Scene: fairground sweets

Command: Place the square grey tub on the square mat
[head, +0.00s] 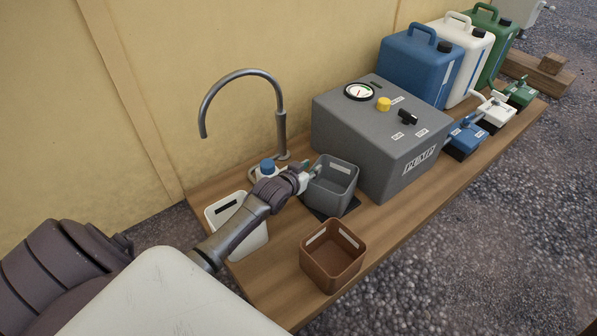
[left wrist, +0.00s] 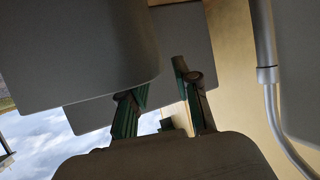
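The square grey tub (head: 343,196) stands upright by the left side of the pump box, over the dark square mat (head: 352,206). The tub appears to rest on the mat. My left gripper (head: 311,176) is at the tub's left rim. In the left wrist view the tub's wall (left wrist: 70,60) fills the upper left and partly covers one finger. The fingers (left wrist: 162,95) stand apart with background visible between them, so the gripper looks open. My right gripper is out of view.
A white tub (head: 222,209) is left of my forearm and a brown tub (head: 333,262) is in front. The grey pump box (head: 385,150) stands close on the right. Jerrycans (head: 415,68) stand farther right.

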